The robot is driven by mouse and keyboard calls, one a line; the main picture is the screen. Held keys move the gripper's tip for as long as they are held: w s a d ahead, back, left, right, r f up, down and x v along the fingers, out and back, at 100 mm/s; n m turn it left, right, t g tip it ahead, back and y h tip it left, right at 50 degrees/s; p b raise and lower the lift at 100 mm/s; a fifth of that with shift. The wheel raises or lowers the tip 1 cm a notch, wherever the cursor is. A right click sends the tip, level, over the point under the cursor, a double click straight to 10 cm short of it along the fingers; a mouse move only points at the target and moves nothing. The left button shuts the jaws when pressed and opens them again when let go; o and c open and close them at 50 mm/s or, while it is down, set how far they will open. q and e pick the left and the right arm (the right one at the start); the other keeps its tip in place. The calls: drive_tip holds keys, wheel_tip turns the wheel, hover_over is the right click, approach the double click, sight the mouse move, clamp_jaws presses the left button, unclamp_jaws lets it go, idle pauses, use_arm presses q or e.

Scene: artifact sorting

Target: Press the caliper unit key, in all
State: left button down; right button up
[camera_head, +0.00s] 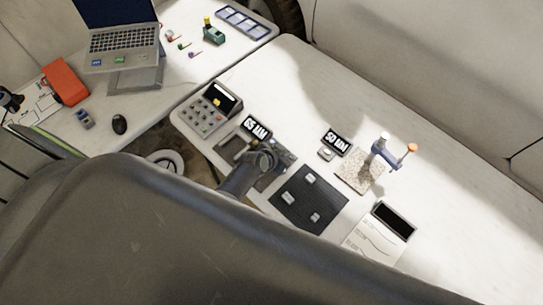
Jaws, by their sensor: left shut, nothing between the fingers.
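My left gripper (268,156) is shut and empty. It is over a dark, flat device (284,158) on the white table, partly hiding it; I cannot tell if it touches. Beside it is a small display (256,128) that seems to read 65 MM, with a grey tray-like piece (233,147) to its left. A second display (336,140), which seems to read 50 MM, stands further right with a small grey block (326,154) in front. I cannot make out the caliper or its unit key for certain. My right gripper is not in view.
A keypad console (209,118) stands left of the gripper. A black mat (300,215) with small grey blocks lies right. A speckled slab (352,180) lies beside a blue clamp-like tool (385,154). A panel with a dark screen (394,221) stands right. The far right table is clear.

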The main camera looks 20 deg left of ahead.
use_arm(q)
drive_tip(key=v, duration=0.8)
drive_tip(key=shift+r+b, duration=0.25)
drive_tip(key=shift+b, duration=0.05)
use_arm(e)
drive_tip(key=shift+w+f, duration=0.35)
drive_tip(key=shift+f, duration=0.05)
use_arm(q)
drive_tip(key=shift+a, duration=0.1)
